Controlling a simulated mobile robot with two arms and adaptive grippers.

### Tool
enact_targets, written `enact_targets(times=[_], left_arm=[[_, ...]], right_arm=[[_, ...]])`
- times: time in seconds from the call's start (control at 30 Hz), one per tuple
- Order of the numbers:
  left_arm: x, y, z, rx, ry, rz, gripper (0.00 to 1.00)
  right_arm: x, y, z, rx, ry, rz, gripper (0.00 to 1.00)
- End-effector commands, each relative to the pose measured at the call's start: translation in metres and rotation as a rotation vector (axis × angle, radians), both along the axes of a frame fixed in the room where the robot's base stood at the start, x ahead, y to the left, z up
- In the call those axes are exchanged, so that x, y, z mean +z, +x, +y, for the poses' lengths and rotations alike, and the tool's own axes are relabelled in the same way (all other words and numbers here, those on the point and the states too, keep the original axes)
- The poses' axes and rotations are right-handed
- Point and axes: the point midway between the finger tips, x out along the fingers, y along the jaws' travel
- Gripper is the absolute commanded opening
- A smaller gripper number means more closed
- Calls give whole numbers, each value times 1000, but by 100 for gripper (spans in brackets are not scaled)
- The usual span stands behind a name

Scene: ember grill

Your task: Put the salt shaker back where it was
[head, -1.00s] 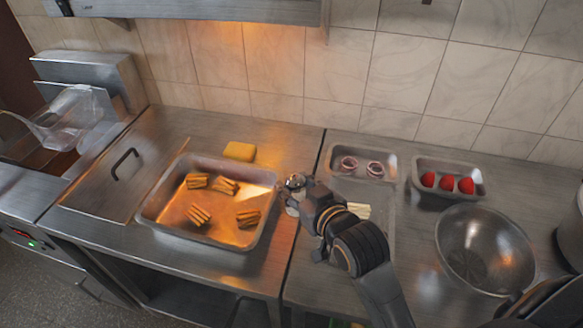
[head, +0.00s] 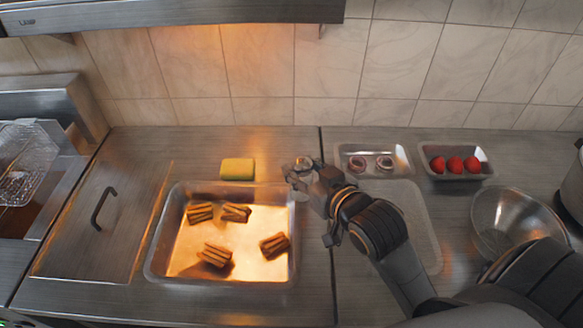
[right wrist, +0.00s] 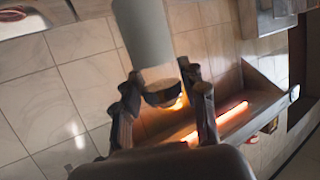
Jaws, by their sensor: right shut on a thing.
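My right gripper (head: 303,172) is shut on the salt shaker, just past the right back corner of the large metal tray (head: 155,262). In the right wrist view, the salt shaker (right wrist: 145,35) is a pale grey cylinder with a dark end, held between the two fingers of the right gripper (right wrist: 163,88). In the head view the shaker is small and mostly covered by the gripper. I cannot tell its height above the counter. My left gripper is not in view.
The tray holds several browned food pieces. A yellow-green sponge (head: 237,169) lies behind it. Small trays of onion rings (head: 345,152) and red tomatoes (head: 428,150) stand at the back right, near a metal bowl (head: 505,222). A pale board (head: 425,215) lies partly under my arm. A handled lid (head: 75,235) is left.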

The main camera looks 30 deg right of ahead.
Motion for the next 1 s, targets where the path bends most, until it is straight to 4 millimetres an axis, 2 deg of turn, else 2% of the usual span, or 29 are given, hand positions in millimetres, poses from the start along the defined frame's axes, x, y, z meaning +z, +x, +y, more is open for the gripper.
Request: enact_targets(times=[0.2,0.47,0.63,0.83,0.9,1.0], left_arm=[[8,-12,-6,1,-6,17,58],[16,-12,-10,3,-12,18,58],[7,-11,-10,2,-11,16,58],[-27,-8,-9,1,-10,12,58],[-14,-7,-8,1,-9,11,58],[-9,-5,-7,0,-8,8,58]], right_arm=[[13,0,-15,34,-6,-1,2],[28,-1,-28,73,-3,6,2],[25,4,-31,80,2,6,2],[13,22,-36,79,0,4,2],[15,37,-40,77,2,11,2],[6,57,-46,77,4,11,2]])
